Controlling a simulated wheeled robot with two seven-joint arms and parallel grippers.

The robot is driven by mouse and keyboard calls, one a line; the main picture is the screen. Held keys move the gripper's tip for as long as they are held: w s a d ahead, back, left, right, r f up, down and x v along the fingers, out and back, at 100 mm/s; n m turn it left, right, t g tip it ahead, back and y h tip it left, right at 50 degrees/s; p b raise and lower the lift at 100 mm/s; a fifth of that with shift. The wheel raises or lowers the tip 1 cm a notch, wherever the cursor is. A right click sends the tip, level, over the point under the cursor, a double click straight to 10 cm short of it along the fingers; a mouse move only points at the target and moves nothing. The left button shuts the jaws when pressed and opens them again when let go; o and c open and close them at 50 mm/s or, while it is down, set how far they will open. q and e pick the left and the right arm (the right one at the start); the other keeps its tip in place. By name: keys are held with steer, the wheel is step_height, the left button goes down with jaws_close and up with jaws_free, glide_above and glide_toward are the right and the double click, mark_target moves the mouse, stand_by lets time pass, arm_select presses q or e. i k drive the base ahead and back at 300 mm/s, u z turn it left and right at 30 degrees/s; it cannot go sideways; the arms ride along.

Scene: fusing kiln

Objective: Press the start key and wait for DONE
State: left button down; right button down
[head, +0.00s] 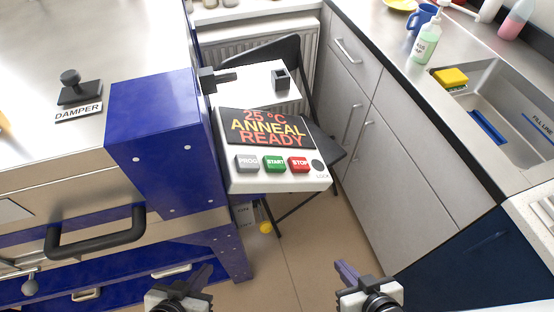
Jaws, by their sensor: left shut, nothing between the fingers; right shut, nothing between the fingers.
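The kiln's control box (228,180) is white and sits on the right side of the blue and steel kiln. Its dark display (268,128) reads "25 °C ANNEAL READY". Below the display are a grey PROG key (248,163), a green START key (275,164) and a red STOP key (299,165). My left gripper (206,272) is shut and empty, low in the head view, below and left of the keys. My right gripper (342,266) is shut and empty, below and right of the box. Neither gripper touches the box.
The kiln (150,140) carries a black handle (95,238) and a damper knob (70,80). A dark folding chair (322,140) stands behind the box. Grey cabinets (400,170) with a sink (500,110) line the right. Open floor (300,250) lies between the grippers.

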mark_target(272, 164)
steer(key=k, duration=1.3)
steer(key=u, duration=0.85)
steer(key=i, duration=1.3)
steer(key=z, duration=0.5)
